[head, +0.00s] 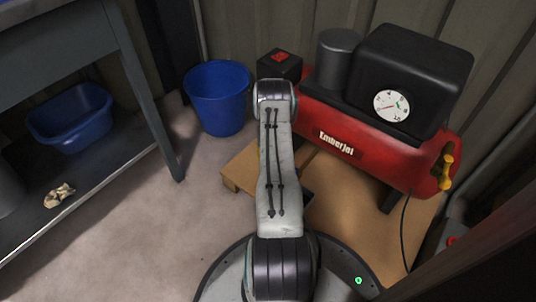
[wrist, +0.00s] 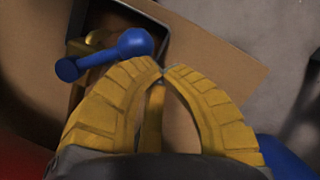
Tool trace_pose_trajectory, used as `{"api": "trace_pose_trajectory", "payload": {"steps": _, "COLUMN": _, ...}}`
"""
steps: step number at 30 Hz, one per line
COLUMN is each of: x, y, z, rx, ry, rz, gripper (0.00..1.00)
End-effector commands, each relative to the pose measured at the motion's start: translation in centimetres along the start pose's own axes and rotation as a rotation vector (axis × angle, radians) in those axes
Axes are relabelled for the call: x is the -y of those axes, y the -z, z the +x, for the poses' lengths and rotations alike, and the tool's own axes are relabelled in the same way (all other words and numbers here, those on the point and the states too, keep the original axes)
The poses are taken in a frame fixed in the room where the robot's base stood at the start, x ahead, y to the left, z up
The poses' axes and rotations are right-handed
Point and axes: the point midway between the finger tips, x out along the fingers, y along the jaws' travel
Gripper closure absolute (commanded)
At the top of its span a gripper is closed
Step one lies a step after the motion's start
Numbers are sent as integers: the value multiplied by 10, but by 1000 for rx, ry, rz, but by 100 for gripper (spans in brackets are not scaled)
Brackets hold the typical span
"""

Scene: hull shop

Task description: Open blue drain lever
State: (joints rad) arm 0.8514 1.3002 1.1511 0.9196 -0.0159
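The blue drain lever (wrist: 104,54) shows in the wrist view, at the upper left, on a brass valve (wrist: 82,46). It is a short bar with rounded ends, lying aslant. My gripper (wrist: 163,71) has yellow ribbed fingers. Their tips meet, with nothing between them. The tips are just right of the lever and slightly lower in the picture; I cannot tell whether a finger touches it. In the head view my arm hides the gripper and the lever. The red compressor (head: 335,142) stands behind my arm to the right.
A tan board (head: 240,172) lies under the compressor; its edge shows in the wrist view (wrist: 215,75). A blue bucket (head: 217,108) stands left of my arm. A grey workbench (head: 55,45) with a blue tub (head: 70,125) is at left. Floor between is clear.

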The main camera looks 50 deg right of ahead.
Motion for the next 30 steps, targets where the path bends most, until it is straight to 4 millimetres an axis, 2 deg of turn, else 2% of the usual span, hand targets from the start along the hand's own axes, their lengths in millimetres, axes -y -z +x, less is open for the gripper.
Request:
{"api": "trace_pose_trajectory", "payload": {"steps": 15, "x": 2, "y": -40, "z": 8, "rx": 5, "ry": -1, "rz": 3, "gripper": 100}}
{"api": "trace_pose_trajectory", "payload": {"steps": 30, "x": 1, "y": -48, "z": 12, "rx": 2, "ry": 0, "rz": 3, "gripper": 100}}
